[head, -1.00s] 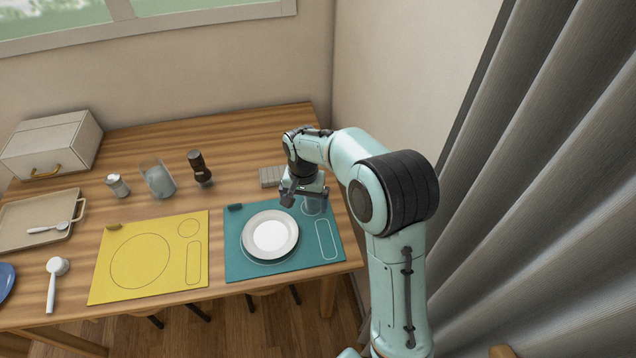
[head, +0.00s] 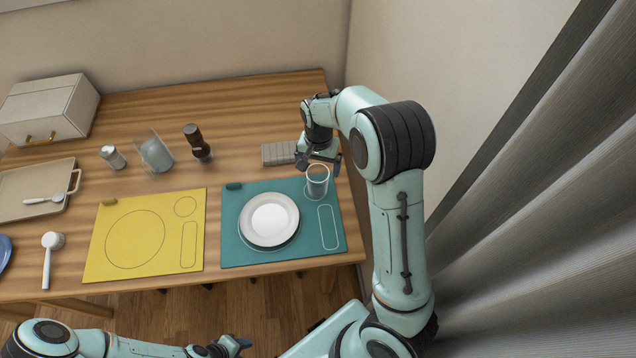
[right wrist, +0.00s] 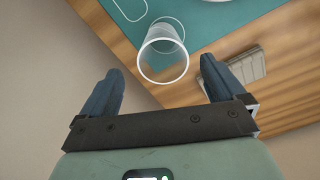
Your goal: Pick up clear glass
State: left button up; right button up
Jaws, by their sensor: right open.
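A clear glass (head: 318,184) stands on the teal placemat (head: 230,238), at its upper right, right of the white plate (head: 269,219). My right gripper (head: 319,163) is open and empty, just behind the glass in the head view. In the right wrist view the glass (right wrist: 163,54) lies ahead of the open right gripper (right wrist: 160,75), between the lines of its fingers and apart from both. My left gripper (head: 236,343) is low at the bottom edge of the head view, away from the table; its jaws are too small to read.
A second glass container (head: 156,153) stands farther left, by a dark pepper mill (head: 197,143) and a shaker (head: 112,157). A grey ribbed block (head: 278,153) lies left of my right gripper. A yellow placemat (head: 148,232) lies left. The wall and curtain (head: 530,200) are right.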

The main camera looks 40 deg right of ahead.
aim_at(318, 178)
jog(key=f, duration=0.8)
jog(key=shift+w+d, duration=0.1)
jog(key=shift+w, duration=0.2)
jog(key=shift+r, duration=0.1)
jog(key=c, duration=1.2)
